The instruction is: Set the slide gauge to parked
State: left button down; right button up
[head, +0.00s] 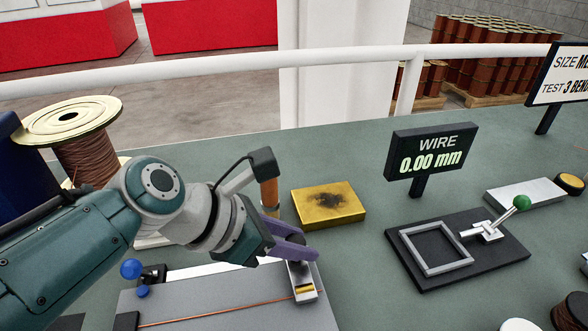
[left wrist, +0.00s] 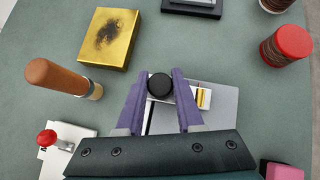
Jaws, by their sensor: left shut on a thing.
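The slide gauge (head: 304,283) is a silver slide with a yellow window near the right end of a grey plate (head: 215,299). A copper wire runs along this plate. The slide also shows in the left wrist view (left wrist: 204,98), with a round black knob (left wrist: 160,86) beside the window. My left gripper (head: 294,246) has its purple fingers on either side of this knob and is shut on it. In the left wrist view the left gripper (left wrist: 160,88) shows the knob between its fingertips. My right gripper is not in view.
A display (head: 431,151) reads WIRE 0.00 mm. A gold block (head: 328,205) and a wooden handle (left wrist: 60,75) stand near the gripper. A blue knob (head: 131,269) is at the plate's left. A black fixture (head: 490,254) with a green-knobbed lever is right. Open table lies between plate and fixture.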

pick_arm(q)
jog(key=shift+d, duration=0.1)
jog(key=c, duration=0.5)
grip_release()
jog(key=shift+d, duration=0.1)
jog(key=shift+c, duration=0.2)
jog(key=shift+r, duration=0.1)
jog(key=shift+s+a+r+p, duration=0.1)
jog(key=shift+a+r+p, duration=0.2)
jog(key=shift+p, duration=0.1)
jog(key=p+v, duration=0.4)
jog(key=v, duration=0.5)
jog(key=shift+s, duration=0.1)
